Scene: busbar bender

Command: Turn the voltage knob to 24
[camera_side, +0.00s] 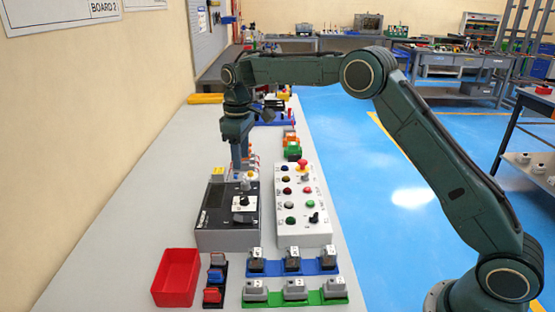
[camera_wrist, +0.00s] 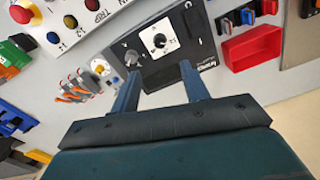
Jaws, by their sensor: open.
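A black and grey power-supply box (camera_side: 215,222) lies on the bench, with two knobs on its top. One is a grey knob (camera_side: 246,185); the other is a dark knob on a white dial plate (camera_side: 241,203). In the wrist view the grey knob (camera_wrist: 132,57) has a small letter, apparently V, beside it, and the white dial plate (camera_wrist: 153,33) is to its right. The scale numbers are too small to read. My gripper (camera_side: 237,171) is open and empty above the far end of the box. Its fingertips (camera_wrist: 160,68) appear apart, with the box's face beyond them.
A white control panel (camera_side: 291,235) with buttons stands right of the box. A red bin (camera_side: 176,278) and blue and green racks (camera_side: 333,296) are in front. Coloured switches and breakers sit behind. The bench left of the box is clear.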

